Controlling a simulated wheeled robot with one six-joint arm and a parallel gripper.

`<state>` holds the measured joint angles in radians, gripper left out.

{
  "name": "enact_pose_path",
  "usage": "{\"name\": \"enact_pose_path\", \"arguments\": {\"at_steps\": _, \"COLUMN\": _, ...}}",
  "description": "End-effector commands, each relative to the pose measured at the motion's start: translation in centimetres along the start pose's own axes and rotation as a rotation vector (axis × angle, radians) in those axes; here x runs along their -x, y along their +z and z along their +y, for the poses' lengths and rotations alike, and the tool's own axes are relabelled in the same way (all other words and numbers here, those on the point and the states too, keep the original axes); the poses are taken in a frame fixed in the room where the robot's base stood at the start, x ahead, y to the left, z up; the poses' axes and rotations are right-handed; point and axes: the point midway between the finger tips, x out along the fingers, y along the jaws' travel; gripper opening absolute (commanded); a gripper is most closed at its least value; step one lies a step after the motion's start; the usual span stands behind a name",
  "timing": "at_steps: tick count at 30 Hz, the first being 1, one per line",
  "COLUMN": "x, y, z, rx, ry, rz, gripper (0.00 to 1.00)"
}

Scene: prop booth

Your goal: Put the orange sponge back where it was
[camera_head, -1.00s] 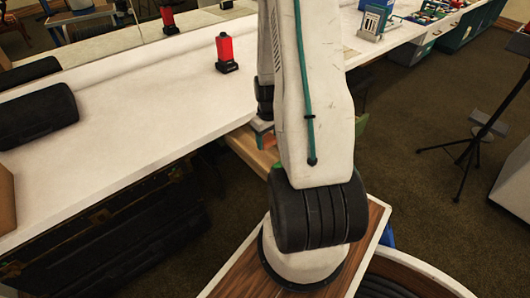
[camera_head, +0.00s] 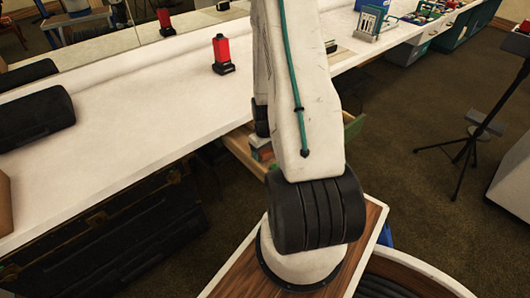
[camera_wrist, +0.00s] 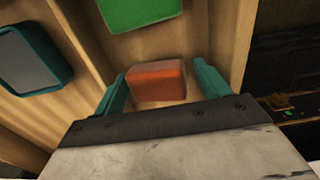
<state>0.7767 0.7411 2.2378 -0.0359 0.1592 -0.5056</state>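The orange sponge (camera_wrist: 157,80) lies in a compartment of an open wooden drawer (camera_wrist: 215,30) in the wrist view. My gripper (camera_wrist: 160,88) is open, with one teal finger on each side of the sponge. A gap shows at the right finger; the left finger is very near the sponge, and I cannot tell if it touches. In the head view my arm hides most of the gripper and the drawer (camera_head: 240,148).
A green block (camera_wrist: 140,12) lies farther along the same compartment. A grey and teal object (camera_wrist: 35,60) is across a divider to the left.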

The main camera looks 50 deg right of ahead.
Motion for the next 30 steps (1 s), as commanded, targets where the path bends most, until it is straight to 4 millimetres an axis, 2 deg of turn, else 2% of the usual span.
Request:
{"name": "enact_pose_path", "arguments": {"at_steps": 9, "x": 0.1, "y": 0.0, "z": 0.0, "rx": 0.0, "ry": 0.0, "rz": 0.0, "gripper": 0.81}}
{"name": "enact_pose_path", "arguments": {"at_steps": 13, "x": 1.1, "y": 0.0, "z": 0.0, "rx": 0.0, "ry": 0.001, "rz": 0.001, "gripper": 0.81}}
{"name": "enact_pose_path", "arguments": {"at_steps": 17, "x": 3.2, "y": -0.1, "z": 0.1, "rx": 0.0, "ry": 0.002, "rz": 0.004, "gripper": 0.81}}
{"name": "enact_pose_path", "arguments": {"at_steps": 24, "x": 8.2, "y": -0.1, "z": 0.1, "rx": -0.001, "ry": 0.002, "rz": 0.004, "gripper": 0.81}}
{"name": "enact_pose_path", "arguments": {"at_steps": 30, "x": 11.2, "y": 0.0, "z": 0.0, "rx": 0.0, "ry": 0.001, "rz": 0.002, "gripper": 0.81}}
